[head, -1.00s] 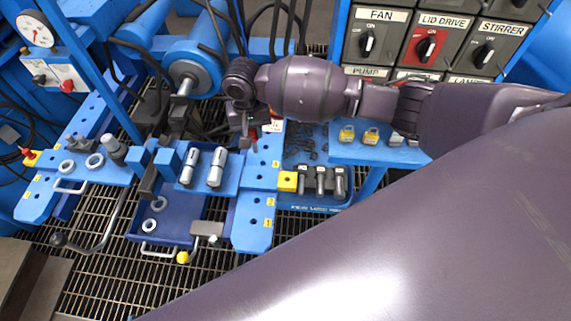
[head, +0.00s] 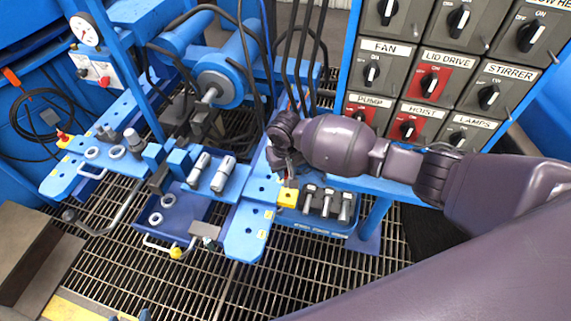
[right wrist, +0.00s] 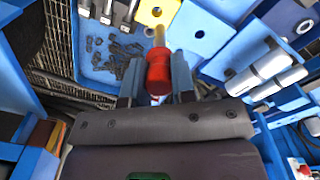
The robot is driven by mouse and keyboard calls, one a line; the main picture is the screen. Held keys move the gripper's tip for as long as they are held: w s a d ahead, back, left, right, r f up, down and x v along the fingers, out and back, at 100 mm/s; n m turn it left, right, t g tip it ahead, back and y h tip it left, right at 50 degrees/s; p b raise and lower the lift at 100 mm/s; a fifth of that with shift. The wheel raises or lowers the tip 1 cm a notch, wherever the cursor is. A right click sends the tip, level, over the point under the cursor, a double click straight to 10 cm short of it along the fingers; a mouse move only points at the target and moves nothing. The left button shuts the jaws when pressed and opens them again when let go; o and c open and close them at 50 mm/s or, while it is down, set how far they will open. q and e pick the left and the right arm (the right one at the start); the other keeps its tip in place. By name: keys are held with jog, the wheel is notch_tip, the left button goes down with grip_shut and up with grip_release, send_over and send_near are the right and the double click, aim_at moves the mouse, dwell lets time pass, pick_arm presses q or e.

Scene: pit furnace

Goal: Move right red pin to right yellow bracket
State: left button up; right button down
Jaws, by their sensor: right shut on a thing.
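My right gripper (right wrist: 157,88) is shut on the red pin (right wrist: 158,74), whose metal shaft points away from the fingers. The right yellow bracket (right wrist: 150,14), a yellow block with a dark hole, lies just beyond the shaft's tip. The tip appears a little short of the hole; I cannot tell whether it touches the block. In the head view, the right gripper (head: 287,168) is just above the yellow bracket (head: 287,198), and the red head is mostly hidden. Another red pin (head: 63,136) stands at the blue bench's left end. My left gripper is not in view.
A blue tray (head: 318,225) with several dark-handled tools lies right of the bracket. Metal cylinders (head: 222,174) lie on the blue bench to the left. The switch panel (head: 440,85) rises behind my right forearm. Floor grating (head: 300,275) is open in front.

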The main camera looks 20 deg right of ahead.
jog(key=shift+w+d+f+n, duration=0.1)
jog(key=shift+d+f+n, duration=0.05)
jog(key=shift+d+n, duration=0.4)
jog(key=shift+n, duration=0.15)
jog(key=shift+w+f+n, duration=0.15)
jog(key=shift+n, duration=0.25)
jog(key=shift+f+b, duration=0.55)
jog(key=shift+f, duration=0.15)
pick_arm(q)
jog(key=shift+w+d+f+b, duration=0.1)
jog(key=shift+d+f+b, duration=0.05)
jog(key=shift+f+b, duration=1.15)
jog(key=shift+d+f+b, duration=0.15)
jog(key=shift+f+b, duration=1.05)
jog(key=shift+b, duration=0.1)
pick_arm(e)
notch_tip(320, 180, down, 9)
jog(key=shift+f, duration=0.1)
